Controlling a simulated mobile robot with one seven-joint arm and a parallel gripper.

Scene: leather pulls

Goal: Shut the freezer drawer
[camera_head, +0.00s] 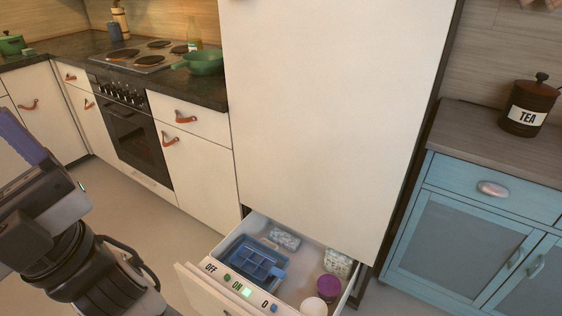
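The freezer drawer (216,283) stands pulled out at the bottom of a tall cream fridge-freezer cabinet (320,110). Inside it lie a blue ice tray (254,261), a frosty packet (284,238), a purple-lidded tub (327,287), a pale round tub (314,306) and a speckled packet (338,263). My arm shows at the lower left, apart from the drawer. My gripper's fingertips are not visible, so its state is hidden.
A blue sideboard (460,215) with a tea tin (527,105) stands to the right. Cream base cupboards (203,166), an oven (138,140) and a hob with a green pan (204,62) are left. Open floor (130,200) lies before the cupboards.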

